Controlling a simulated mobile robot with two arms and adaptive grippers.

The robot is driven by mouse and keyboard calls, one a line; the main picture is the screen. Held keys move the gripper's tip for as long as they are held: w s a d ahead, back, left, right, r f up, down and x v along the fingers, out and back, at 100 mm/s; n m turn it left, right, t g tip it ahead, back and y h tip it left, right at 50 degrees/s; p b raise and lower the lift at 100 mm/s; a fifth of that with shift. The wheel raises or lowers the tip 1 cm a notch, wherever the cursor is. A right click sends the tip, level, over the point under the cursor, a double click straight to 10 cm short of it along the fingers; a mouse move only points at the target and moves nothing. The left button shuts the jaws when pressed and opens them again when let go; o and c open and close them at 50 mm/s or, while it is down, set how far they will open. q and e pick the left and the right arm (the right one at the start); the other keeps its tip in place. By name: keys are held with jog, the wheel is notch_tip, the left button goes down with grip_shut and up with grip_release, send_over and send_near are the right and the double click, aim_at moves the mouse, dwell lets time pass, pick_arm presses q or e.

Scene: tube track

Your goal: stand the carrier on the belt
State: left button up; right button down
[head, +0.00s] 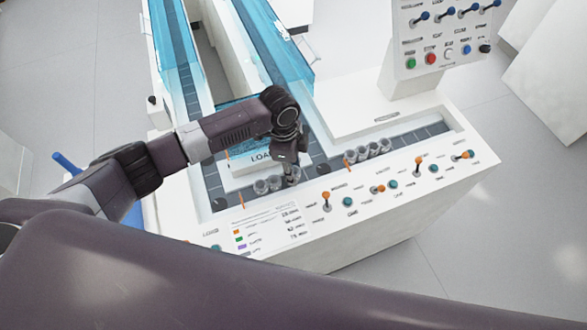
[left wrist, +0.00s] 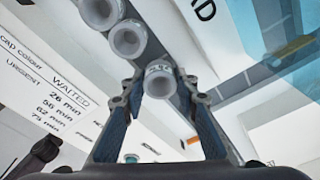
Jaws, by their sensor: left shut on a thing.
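The row also shows in the head view (head: 262,187). I cannot tell whether the held carrier's base touches the belt. My right gripper is not in view.
Orange levers (head: 327,195) and teal buttons line the front panel. A blue-walled track (head: 180,80) runs away behind. A control panel (head: 440,40) stands at back right.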

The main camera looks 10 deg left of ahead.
pick_arm(q)
jog(key=shift+f, duration=0.35)
jog(key=shift+s+f, duration=0.1)
dwell(0.6)
jog(key=shift+s+f, duration=0.25)
jog(key=shift+f, duration=0.05)
jog(key=o, duration=0.9)
jog(key=shift+w+f, duration=0.1)
jog(key=shift+f, duration=0.05)
jog(key=shift+o, duration=0.2)
jog(key=shift+w+r, duration=0.15)
jog(key=shift+r, duration=0.05)
jog(key=shift+a+r, duration=0.1)
jog(key=shift+r, duration=0.2)
notch_tip(320, 180, up, 11)
jog(key=a, duration=0.1)
jog(key=shift+a+r, duration=0.15)
jog(key=shift+r, duration=0.05)
